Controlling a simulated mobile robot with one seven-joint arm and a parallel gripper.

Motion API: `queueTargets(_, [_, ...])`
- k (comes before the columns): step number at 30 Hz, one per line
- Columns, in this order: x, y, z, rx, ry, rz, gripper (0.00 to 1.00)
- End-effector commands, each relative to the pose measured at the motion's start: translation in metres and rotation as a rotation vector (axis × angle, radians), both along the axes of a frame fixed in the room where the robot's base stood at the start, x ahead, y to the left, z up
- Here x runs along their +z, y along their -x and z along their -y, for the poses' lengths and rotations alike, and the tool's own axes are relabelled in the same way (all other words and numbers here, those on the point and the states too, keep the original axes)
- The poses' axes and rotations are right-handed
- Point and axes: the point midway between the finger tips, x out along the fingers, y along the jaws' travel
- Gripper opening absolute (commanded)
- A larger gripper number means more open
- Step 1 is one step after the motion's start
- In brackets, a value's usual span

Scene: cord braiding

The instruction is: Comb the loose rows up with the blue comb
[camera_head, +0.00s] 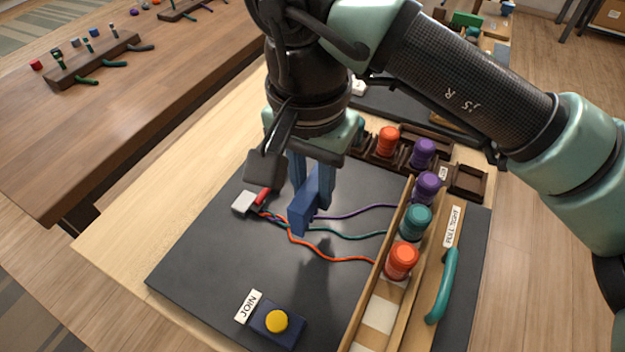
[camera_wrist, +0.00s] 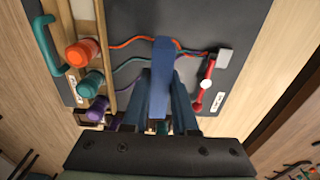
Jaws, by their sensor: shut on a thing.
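My gripper (camera_head: 312,182) is shut on the blue comb (camera_head: 301,212), which it holds low over the dark board. In the wrist view the comb (camera_wrist: 161,75) sticks out between the fingers. Orange (camera_head: 325,256), teal (camera_head: 350,237) and purple (camera_head: 365,211) cords run from the grey block (camera_head: 244,203) at left to the bobbins at right. The cords lie close together by the block and spread apart to the right of the comb. The comb hides part of them, and I cannot tell whether its teeth touch them.
Orange (camera_head: 402,259), teal (camera_head: 415,222) and purple (camera_head: 427,187) bobbins stand in a wooden rail beside a teal handle (camera_head: 441,287). A yellow button (camera_head: 277,321) sits at the front. A red piece with a white spot (camera_wrist: 207,84) lies by the block. The board's front left is clear.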

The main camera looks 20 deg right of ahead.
Motion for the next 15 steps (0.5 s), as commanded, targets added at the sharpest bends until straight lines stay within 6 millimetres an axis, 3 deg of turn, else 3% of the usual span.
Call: queueTargets(15, [-0.058, 0.000, 0.000, 0.001, 0.001, 0.001, 0.00])
